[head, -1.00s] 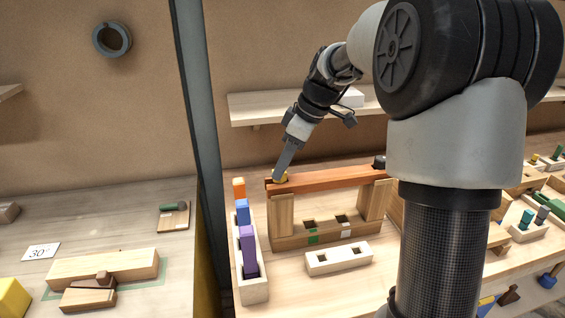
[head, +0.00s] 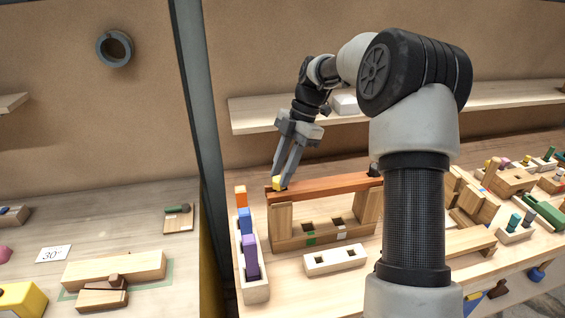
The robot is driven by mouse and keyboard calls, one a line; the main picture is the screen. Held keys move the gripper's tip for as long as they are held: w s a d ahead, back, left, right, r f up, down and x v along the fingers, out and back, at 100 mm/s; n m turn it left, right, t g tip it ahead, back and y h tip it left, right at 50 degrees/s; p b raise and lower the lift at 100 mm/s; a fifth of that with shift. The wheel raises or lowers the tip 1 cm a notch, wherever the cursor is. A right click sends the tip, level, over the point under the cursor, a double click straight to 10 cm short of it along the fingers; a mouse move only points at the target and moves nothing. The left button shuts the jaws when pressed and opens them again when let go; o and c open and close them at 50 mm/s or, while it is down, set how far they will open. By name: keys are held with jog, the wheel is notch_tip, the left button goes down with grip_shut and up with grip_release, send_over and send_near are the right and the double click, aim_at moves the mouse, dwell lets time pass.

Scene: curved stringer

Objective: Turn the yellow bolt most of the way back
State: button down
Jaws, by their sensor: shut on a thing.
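The yellow bolt (head: 277,183) stands at the left end of the reddish-brown beam (head: 325,187). The beam lies across two upright wooden posts of a frame. My gripper (head: 281,181) comes down from above and is shut on the yellow bolt, with its two fingers on either side. The fingers hide part of the bolt, so how far it is turned cannot be told. A dark knob (head: 374,170) shows at the beam's right end, partly hidden by my arm.
A pale rack (head: 256,286) with orange, blue and purple blocks stands just left of the frame. A white two-hole block (head: 335,260) lies in front. A grey post (head: 200,120) rises at left. A shelf (head: 260,115) runs behind.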

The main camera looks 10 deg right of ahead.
jog(key=shift+w+a+r+n+g+p, duration=0.1)
jog(key=shift+r+n+g+p, duration=0.35)
jog(key=shift+n+p, duration=0.7)
jog(key=n+h+p, duration=0.1)
jog(key=n+p, duration=0.1)
jog(key=shift+w+a+n+g+p, duration=0.1)
jog(key=shift+w+n+g+p, duration=0.05)
jog(key=shift+n+g+p, duration=0.25)
jog(key=shift+f+n, duration=0.2)
jog(key=shift+n, duration=0.25)
jog(key=c, duration=1.3)
grip_release()
jog(key=shift+f, duration=0.1)
jog(key=shift+c, duration=0.2)
